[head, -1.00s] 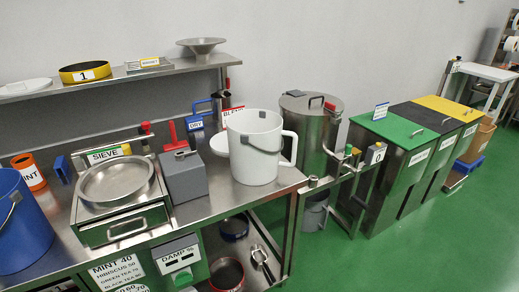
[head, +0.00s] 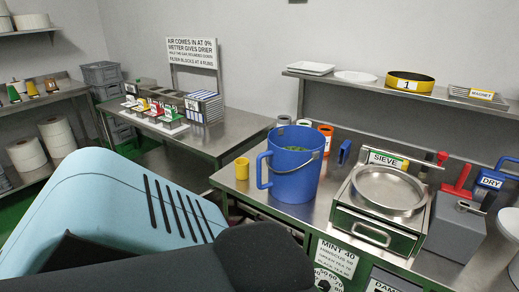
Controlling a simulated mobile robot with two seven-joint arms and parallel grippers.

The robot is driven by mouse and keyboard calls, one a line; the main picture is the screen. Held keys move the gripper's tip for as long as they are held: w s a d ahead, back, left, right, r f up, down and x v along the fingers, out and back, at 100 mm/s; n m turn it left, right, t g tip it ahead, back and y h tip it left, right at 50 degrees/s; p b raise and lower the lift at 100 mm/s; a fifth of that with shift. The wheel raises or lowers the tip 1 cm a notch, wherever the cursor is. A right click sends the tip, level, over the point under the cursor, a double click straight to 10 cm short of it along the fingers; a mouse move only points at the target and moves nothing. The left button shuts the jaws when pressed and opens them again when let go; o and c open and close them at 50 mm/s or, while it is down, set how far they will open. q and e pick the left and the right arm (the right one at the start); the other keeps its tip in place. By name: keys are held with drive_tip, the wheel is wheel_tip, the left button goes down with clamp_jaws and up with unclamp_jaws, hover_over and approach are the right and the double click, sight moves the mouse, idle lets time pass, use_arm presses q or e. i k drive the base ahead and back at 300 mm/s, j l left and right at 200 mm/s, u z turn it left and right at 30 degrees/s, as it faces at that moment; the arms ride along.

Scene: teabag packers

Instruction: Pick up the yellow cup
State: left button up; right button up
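The yellow cup (head: 242,168) stands upright on the left end of the steel counter in the head view, just left of the blue bucket. A light-blue and black part of my own body fills the lower left of the view, below and left of the cup. Neither of my grippers is in view.
The blue bucket (head: 292,166) holds green material and stands close beside the cup. The sieve unit (head: 384,200) sits to its right. A second steel table (head: 185,137) with coloured items is behind at left. The counter's left edge is near the cup.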

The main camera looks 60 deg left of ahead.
sight(242, 169)
drive_tip(key=u, duration=2.15)
drive_tip(key=i+j+u, duration=0.1)
drive_tip(key=j, duration=0.25)
drive_tip(key=i+j+u, duration=0.1)
drive_tip(key=j, duration=0.25)
drive_tip(key=i+j+u, duration=0.1)
drive_tip(key=j, duration=0.2)
drive_tip(key=i+j+u, duration=0.1)
drive_tip(key=j, duration=0.25)
drive_tip(key=i, duration=0.1)
